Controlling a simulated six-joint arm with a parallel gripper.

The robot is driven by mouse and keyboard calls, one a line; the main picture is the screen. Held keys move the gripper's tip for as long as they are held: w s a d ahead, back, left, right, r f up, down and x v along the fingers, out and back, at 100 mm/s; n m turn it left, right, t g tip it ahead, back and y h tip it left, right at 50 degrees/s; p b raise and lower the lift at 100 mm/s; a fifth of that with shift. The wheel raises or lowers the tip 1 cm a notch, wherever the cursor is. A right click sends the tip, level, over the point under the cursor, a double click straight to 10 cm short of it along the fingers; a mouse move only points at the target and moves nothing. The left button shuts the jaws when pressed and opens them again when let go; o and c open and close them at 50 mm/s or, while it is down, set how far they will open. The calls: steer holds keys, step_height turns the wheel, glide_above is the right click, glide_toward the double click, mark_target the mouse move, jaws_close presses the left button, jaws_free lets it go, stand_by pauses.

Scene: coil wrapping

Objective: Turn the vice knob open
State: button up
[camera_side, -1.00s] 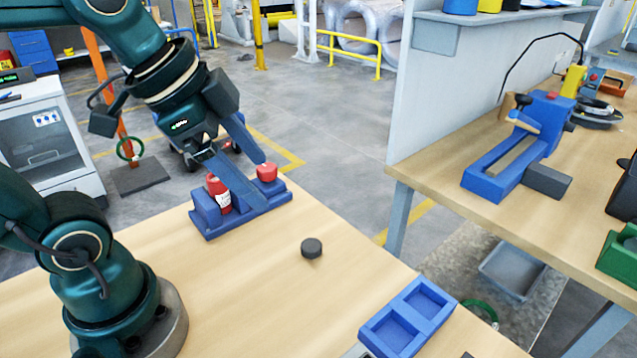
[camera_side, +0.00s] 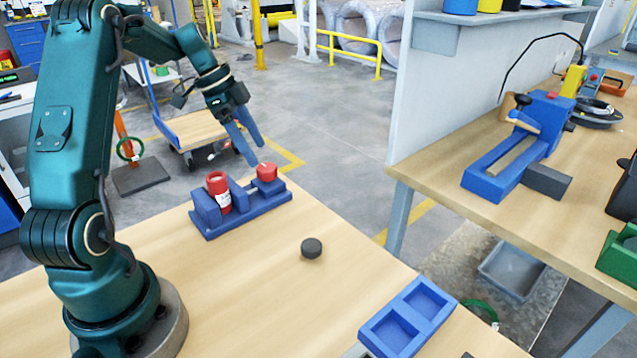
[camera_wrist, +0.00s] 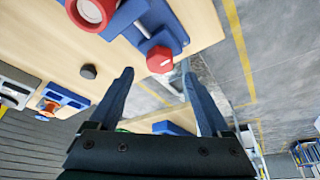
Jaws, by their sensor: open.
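The blue vice (camera_side: 236,215) stands at the far edge of the wooden table. Its red knob (camera_side: 267,172) is on the right end, and it also shows in the wrist view (camera_wrist: 160,60). A red cylinder with a white label (camera_side: 218,190) stands upright between the vice jaws; its ring-like top shows in the wrist view (camera_wrist: 90,10). My gripper (camera_side: 257,154) is open and empty, with its blue fingers pointing down just above and behind the knob. In the wrist view the knob lies ahead of the spread fingers (camera_wrist: 157,80), not between them. I see no contact.
A black puck (camera_side: 311,248) lies on the table in front of the vice. A blue two-compartment tray (camera_side: 407,318) is at the near right edge. A second bench (camera_side: 445,190) with a blue device stands to the right.

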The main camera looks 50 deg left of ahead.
mark_target(266, 167)
steer(key=shift+x, duration=2.4)
jaws_close()
